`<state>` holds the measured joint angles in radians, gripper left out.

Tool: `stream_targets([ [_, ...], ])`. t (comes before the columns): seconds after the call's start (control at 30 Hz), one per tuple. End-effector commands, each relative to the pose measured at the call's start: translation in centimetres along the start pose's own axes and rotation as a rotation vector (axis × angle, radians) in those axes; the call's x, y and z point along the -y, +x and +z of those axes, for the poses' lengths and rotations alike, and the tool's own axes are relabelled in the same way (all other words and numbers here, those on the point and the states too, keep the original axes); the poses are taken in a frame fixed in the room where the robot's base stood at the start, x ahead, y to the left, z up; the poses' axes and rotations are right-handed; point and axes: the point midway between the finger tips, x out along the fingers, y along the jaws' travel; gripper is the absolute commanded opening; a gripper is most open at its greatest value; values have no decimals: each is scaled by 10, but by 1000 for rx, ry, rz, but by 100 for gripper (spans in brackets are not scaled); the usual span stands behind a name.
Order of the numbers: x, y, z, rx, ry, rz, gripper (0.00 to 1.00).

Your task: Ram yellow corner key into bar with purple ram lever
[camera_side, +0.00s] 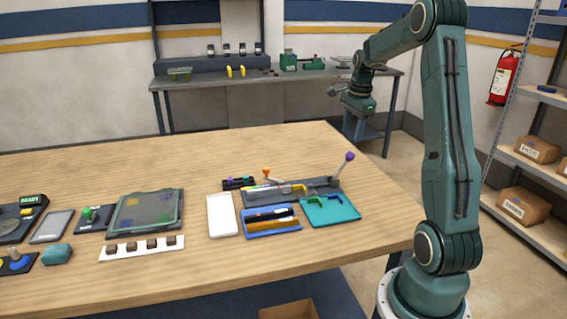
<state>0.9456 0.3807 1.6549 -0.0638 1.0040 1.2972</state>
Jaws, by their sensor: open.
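The ram lever with a purple knob (350,156) stands tilted up to the right at the right end of a grey fixture (262,197). A yellow corner key (300,188) sits in the fixture, near the lever side. A bar seems to lie along the fixture to its left, but it is too small to make out, and I cannot tell how far the key is in the bar. My gripper (340,96) is open and empty, high above the far right part of the table, well away from the lever.
A teal tray (345,213) with small corner pieces lies in front of the fixture. A blue tray (254,233) with bars and a white plate (222,216) lie left of it. An orange-knobbed lever (267,171) stands behind. The table's far side is clear.

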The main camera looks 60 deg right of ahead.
Motion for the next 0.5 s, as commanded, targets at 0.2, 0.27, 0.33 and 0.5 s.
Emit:
stream_targets([
  [0.2,0,1,-1,0,6,1,46],
  [0.27,0,2,-1,0,6,1,46],
  [0.33,0,5,-1,0,5,1,46],
  [0.5,0,18,-1,1,4,2,46],
])
